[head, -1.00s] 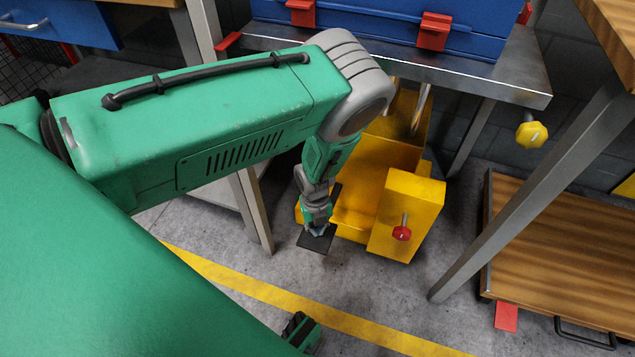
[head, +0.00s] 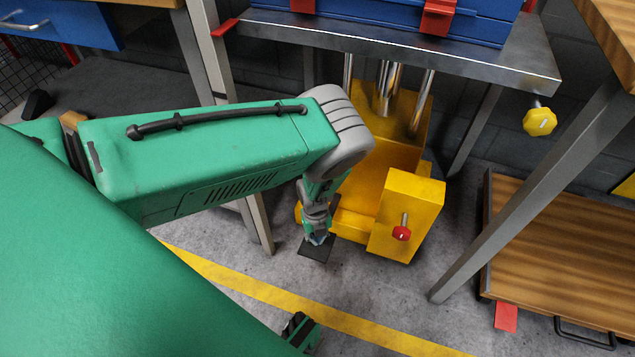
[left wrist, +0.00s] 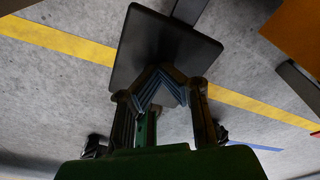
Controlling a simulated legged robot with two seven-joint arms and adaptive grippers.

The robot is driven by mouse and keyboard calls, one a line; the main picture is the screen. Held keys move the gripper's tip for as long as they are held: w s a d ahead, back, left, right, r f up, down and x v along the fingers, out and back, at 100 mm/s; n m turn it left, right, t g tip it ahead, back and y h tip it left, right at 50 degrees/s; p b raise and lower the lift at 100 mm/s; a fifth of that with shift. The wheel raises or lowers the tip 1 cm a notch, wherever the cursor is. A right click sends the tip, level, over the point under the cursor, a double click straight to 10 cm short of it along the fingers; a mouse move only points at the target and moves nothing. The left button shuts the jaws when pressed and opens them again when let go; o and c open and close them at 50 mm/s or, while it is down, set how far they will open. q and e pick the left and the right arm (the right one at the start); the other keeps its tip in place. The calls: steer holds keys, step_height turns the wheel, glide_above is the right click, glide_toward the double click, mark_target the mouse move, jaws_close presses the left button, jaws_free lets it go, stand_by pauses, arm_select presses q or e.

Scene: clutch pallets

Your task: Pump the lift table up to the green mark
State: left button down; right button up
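The lift table has a grey metal top (head: 400,62) on chrome rods above a yellow pump body (head: 385,150). A yellow box (head: 408,205) with a red knob (head: 402,233) stands at its front. A black pedal plate (head: 316,250) sticks out low at the left of the box; it also shows in the left wrist view (left wrist: 150,40). My left gripper (head: 318,238) points down onto the pedal, its tips meeting over the plate in the left wrist view (left wrist: 161,72). It appears shut and empty. I cannot make out the green mark.
A blue case (head: 380,18) with red latches rests on the top. A yellow knob (head: 540,122) hangs under its right edge. A wooden trolley (head: 570,260) stands at the right, behind a slanting grey leg (head: 530,195). Floor with a yellow line (head: 270,293) is clear in front.

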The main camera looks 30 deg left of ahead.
arm_select(q)
steer(key=shift+w+a+r, duration=0.25)
steer(key=shift+w+a, duration=0.25)
steer(key=shift+a, duration=0.15)
steer(key=shift+w+a+r, duration=0.2)
steer(key=shift+w+a, duration=0.25)
steer(key=shift+a, duration=0.15)
step_height(320, 180, up, 12)
steer(key=shift+w+a, duration=0.3)
steer(key=shift+w, duration=0.1)
steer(key=shift+f, duration=0.1)
